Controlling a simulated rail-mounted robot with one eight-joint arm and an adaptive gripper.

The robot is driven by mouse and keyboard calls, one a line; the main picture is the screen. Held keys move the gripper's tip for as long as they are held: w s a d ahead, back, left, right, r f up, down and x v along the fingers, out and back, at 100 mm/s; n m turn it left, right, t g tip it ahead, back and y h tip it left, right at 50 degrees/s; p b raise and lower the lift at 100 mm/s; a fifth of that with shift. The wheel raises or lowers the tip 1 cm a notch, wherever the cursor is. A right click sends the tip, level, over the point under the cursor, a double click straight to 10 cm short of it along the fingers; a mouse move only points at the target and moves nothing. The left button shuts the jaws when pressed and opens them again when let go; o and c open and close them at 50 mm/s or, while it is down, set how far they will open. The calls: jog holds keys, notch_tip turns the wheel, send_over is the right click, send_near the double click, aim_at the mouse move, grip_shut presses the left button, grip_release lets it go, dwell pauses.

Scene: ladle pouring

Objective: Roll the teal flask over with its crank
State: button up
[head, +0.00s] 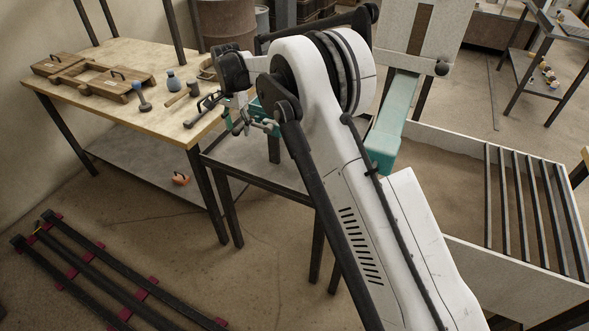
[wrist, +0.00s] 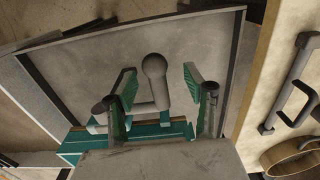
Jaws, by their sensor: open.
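My gripper (wrist: 159,76) is open in the wrist view, with a teal-padded finger on either side of the grey crank (wrist: 154,67). The crank has a round knob and a bar running down between the fingers; I cannot tell whether either finger touches it. The teal flask (wrist: 78,148) shows low in the wrist view, partly hidden by my wrist. In the head view my gripper (head: 253,127) is over the grey metal table (head: 262,172), and my arm hides most of the crank and flask there.
A walled bin with dark slats (head: 455,170) stands at the right. Dark rails (head: 85,270) lie on the floor.

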jog(key=shift+s+a+r+p, duration=0.2)
jog(key=shift+s+r, duration=0.1)
jog(key=shift+r, duration=0.5)
jog(key=shift+s+a+r+p, duration=0.2)
jog(key=shift+s+r, duration=0.15)
jog(key=shift+r, duration=0.45)
jog(key=shift+s+a+r+p, duration=0.1)
jog(key=shift+s+r+p, duration=0.15)
jog(key=shift+r, duration=0.55)
